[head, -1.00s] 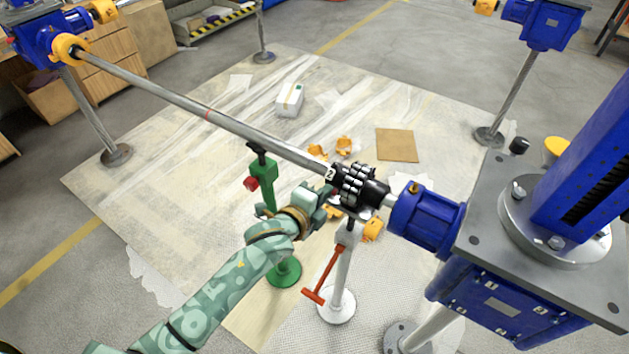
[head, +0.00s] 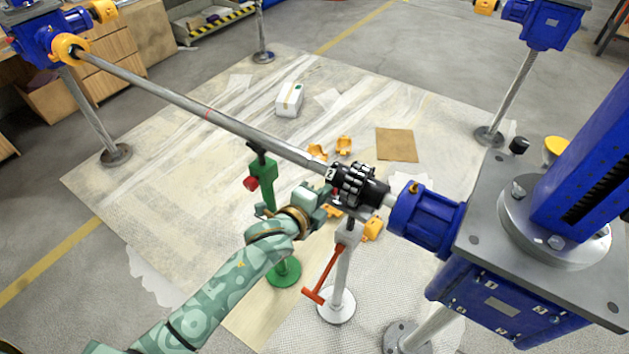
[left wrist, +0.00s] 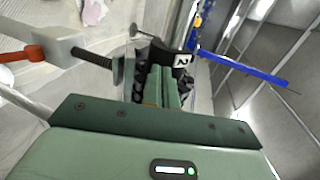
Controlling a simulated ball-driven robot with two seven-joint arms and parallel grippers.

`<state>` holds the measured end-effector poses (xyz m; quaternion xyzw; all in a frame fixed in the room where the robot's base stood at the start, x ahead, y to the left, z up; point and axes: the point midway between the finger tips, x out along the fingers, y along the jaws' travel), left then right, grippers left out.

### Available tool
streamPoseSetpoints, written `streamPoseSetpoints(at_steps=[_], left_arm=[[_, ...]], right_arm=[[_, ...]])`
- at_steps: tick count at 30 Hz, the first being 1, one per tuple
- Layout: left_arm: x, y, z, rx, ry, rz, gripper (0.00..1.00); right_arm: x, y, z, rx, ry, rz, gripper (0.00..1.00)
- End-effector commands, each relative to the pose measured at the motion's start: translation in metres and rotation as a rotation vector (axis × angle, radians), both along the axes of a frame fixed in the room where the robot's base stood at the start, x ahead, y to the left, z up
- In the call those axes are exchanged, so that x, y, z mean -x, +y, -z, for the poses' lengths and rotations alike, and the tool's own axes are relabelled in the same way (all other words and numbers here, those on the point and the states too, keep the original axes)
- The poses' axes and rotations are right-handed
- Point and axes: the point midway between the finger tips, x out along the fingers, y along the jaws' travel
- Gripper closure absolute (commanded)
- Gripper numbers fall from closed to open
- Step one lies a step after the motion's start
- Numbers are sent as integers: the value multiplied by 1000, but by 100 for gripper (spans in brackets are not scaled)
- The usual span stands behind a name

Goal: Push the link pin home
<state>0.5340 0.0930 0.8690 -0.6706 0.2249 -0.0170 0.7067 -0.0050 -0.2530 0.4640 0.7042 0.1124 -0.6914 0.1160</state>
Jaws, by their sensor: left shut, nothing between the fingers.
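The black chain coupling (head: 357,187), marked with a 2, joins the long grey shaft (head: 215,117) to the shaft end at the blue gearbox (head: 430,219). My left gripper (head: 328,193) is shut and empty, with its tips at the near left side of the coupling. In the left wrist view the closed green fingers (left wrist: 164,86) point at the dark chain rollers, beside the white label 2 (left wrist: 181,60). They overlap the coupling there, and I cannot tell whether they touch it. The link pin cannot be made out; the fingers may hide it. My right gripper is not in view.
A white stand (head: 341,275) with a red handle (head: 323,277) is under the coupling. A green stand (head: 267,185) is under the shaft. Orange pieces (head: 372,229), a brown sheet (head: 397,145) and a white box (head: 290,99) lie on the floor. The large blue jack (head: 590,170) blocks the right.

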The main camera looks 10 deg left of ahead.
Motion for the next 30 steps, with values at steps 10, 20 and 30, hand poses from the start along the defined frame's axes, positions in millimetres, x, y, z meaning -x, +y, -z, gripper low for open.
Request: streamPoseSetpoints(at_steps=[10,20,30], left_arm=[[2,-3,2,2,6,5,100],[2,-2,2,1,6,5,100],[-1,4,2,1,4,4,100]], right_arm=[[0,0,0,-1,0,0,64],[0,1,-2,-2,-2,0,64],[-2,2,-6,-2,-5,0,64]])
